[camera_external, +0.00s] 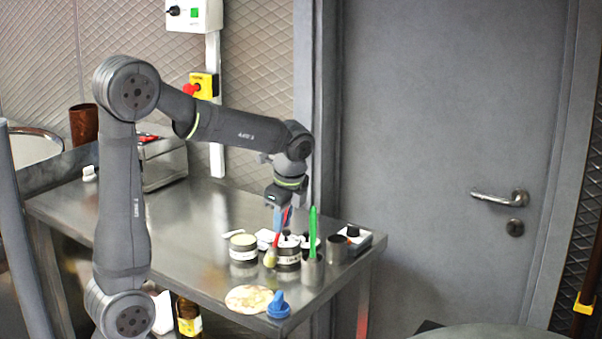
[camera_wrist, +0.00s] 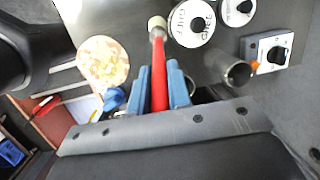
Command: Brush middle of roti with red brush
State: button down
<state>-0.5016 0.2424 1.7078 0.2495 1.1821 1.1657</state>
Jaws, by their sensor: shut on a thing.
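The red brush (camera_external: 276,240) is held in my gripper (camera_external: 283,217), bristles down, near the jars. In the wrist view the brush (camera_wrist: 159,75) lies between the blue fingers of my gripper (camera_wrist: 159,85), its pale bristle head (camera_wrist: 157,23) pointing away. The roti (camera_external: 248,299) lies flat on the steel table near its front edge. In the wrist view the roti (camera_wrist: 102,61) is to the left of the brush, apart from it. The bristles are above and to the right of the roti in the external view.
A green brush (camera_external: 313,225) stands in a metal cup (camera_external: 312,270), with an empty cup (camera_external: 336,249) beside it. Lidded jars (camera_external: 243,246) stand behind the roti. A blue object (camera_external: 278,306) sits right beside the roti.

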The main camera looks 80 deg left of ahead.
jog(key=shift+s+a+v, duration=0.1)
jog(key=shift+a+v, duration=0.15)
jog(key=shift+v, duration=0.9)
jog(key=shift+s+a+v, duration=0.1)
jog(key=shift+a+v, duration=0.15)
jog(key=shift+v, duration=0.95)
jog(key=shift+s+a+v, duration=0.1)
jog(key=shift+a+v, duration=0.15)
jog(key=shift+v, duration=0.9)
jog(key=shift+r, duration=0.2)
jog(key=s+d, duration=0.6)
jog(key=d, duration=0.2)
jog(key=shift+w+d+x, duration=0.3)
jog(key=shift+d+x, duration=0.4)
jog(key=shift+x, duration=2.65)
jog(key=shift+s+d+f, duration=0.8)
jog(key=shift+s+d, duration=1.15)
jog(key=shift+d, duration=1.5)
jog(key=shift+w+a, duration=1.75)
jog(key=shift+a, duration=1.75)
jog(key=a+v, duration=0.1)
jog(key=v, duration=0.7)
jog(key=shift+s+a+r, duration=0.15)
jog(key=shift+s+a, duration=0.1)
jog(key=shift+s, duration=0.1)
